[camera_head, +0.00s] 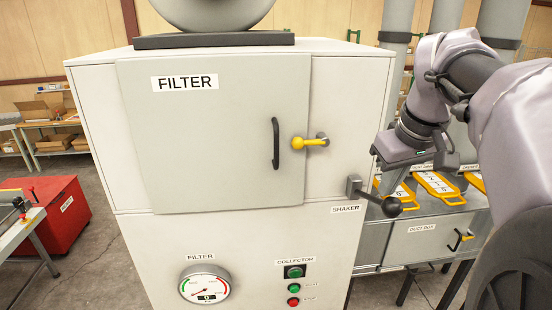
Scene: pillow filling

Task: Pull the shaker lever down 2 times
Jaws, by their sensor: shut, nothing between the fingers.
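The shaker lever (374,195) sticks out from the right front edge of the grey filter cabinet (105,150), just above the SHAKER label (345,210). It has a grey bracket and a rod slanting slightly down to the right, ending in a dark ball knob (391,207). My gripper (405,155) is at the end of my arm on the right, above the knob and apart from it in the picture. It is shut with nothing held. Its fingertips are hard to make out.
The cabinet door has a black handle (276,143) and a yellow latch (311,142). Below are a round gauge (205,285) and collector buttons (294,286). A duct box (425,240) with yellow-handled plates stands right, behind the lever. A red box (62,220) stands left.

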